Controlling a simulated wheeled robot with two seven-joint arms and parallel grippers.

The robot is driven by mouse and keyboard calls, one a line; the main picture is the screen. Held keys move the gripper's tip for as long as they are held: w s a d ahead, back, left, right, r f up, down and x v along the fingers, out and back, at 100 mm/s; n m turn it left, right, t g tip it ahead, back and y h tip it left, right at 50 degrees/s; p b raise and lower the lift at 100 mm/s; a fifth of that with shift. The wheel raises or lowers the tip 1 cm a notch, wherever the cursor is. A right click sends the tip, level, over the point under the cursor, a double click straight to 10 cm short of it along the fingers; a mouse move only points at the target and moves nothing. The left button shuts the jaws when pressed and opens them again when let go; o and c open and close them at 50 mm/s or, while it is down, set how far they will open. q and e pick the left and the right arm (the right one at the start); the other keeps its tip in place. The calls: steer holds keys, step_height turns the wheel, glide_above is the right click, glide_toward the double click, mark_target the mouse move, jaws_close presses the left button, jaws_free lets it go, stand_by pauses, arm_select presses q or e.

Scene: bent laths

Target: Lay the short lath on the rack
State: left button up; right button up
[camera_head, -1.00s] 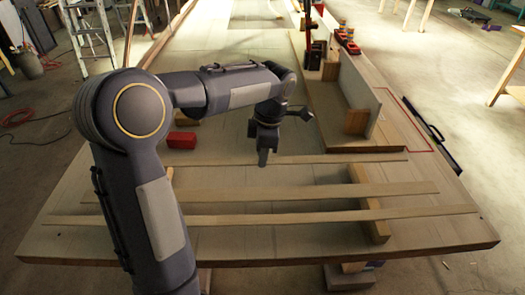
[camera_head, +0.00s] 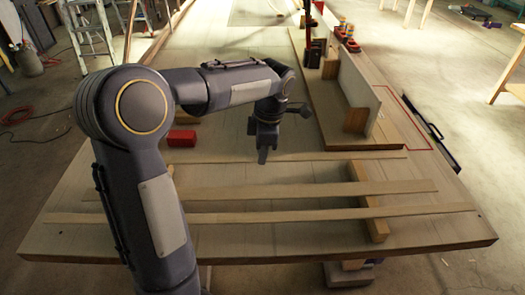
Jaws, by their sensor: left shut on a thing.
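The short lath (camera_head: 340,156) is a thin pale strip, the farthest of three laths, running left to right. My left gripper (camera_head: 263,156) points down and is shut on it near its middle. The rack shows as a wooden bearer (camera_head: 368,203) on the right; a small part of another bearer (camera_head: 170,171) shows beside my left arm. Two longer laths, a middle one (camera_head: 300,190) and a near one (camera_head: 300,215), lie across the right bearer. The short lath is at the right bearer's far end; whether it touches is unclear. My right gripper is out of view.
A red block (camera_head: 181,138) lies on the table (camera_head: 120,240) left of my gripper. A wooden fixture (camera_head: 375,143) with an upright pale panel (camera_head: 362,92) stands beyond the laths at right. The near table strip is clear.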

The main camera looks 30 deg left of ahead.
arm_select(q)
steer(key=shift+r, duration=0.5)
steer(key=shift+f, duration=0.1)
steer(key=shift+f, duration=0.15)
steer(key=shift+f+b, duration=1.7)
steer(key=shift+f, duration=0.65)
steer(key=shift+f, duration=0.35)
steer(key=o, duration=1.3)
steer(key=shift+c, duration=0.2)
steer(key=shift+r, duration=0.1)
steer(key=shift+w+d+r+p, duration=0.1)
steer(key=shift+d+r+p, duration=0.05)
steer(key=shift+r+p, duration=1.2)
steer(key=shift+w+d+r+p, duration=0.15)
steer(key=shift+r+p, duration=0.85)
steer(key=shift+r, duration=0.6)
